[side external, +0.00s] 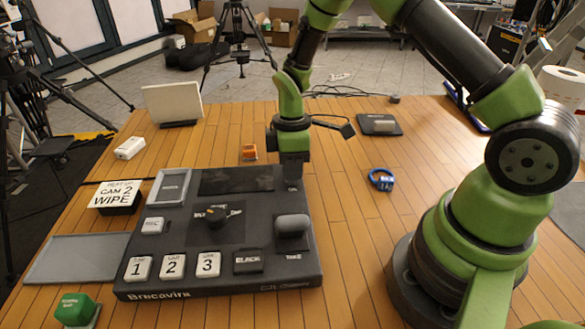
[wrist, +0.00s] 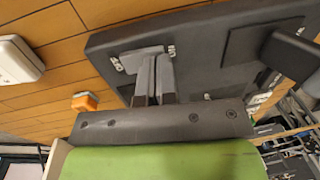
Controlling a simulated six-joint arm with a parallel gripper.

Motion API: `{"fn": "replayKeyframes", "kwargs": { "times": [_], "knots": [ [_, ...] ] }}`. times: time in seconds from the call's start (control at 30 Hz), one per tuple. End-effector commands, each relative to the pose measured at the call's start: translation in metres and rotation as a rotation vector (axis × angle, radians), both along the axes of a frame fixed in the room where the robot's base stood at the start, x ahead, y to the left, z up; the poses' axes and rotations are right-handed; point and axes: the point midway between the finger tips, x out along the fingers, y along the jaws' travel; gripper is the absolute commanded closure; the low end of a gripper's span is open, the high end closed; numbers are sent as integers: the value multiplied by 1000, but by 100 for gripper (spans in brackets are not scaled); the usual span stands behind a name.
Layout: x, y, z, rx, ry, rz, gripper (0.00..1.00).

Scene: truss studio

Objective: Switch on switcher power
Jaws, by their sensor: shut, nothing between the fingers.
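The switcher (side external: 300,255) is a dark console on the wooden table, with numbered white buttons, a knob and a grey lever. My gripper (side external: 292,183) is upright over its back right corner, fingers pointing down and shut with nothing between them. In the wrist view, my gripper (wrist: 156,62) has its fingertips at a light grey switch piece (wrist: 130,62) on the switcher (wrist: 205,45), with small white marks on either side. I cannot tell whether they touch it. The fingers hide part of that piece, and in the side view my gripper covers that corner.
An orange item (side external: 249,152) lies just behind the switcher. A blue tape roll (side external: 381,180) and a dark flat device (side external: 379,125) lie to the right.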

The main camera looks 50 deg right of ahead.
Motion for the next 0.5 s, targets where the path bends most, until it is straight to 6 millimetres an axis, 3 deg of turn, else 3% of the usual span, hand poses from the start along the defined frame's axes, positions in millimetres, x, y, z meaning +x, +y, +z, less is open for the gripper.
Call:
{"fn": "replayKeyframes", "kwargs": {
  "times": [0.5],
  "knots": [
    [-1, 1, -7, 0, 0, 1, 100]
  ]
}}
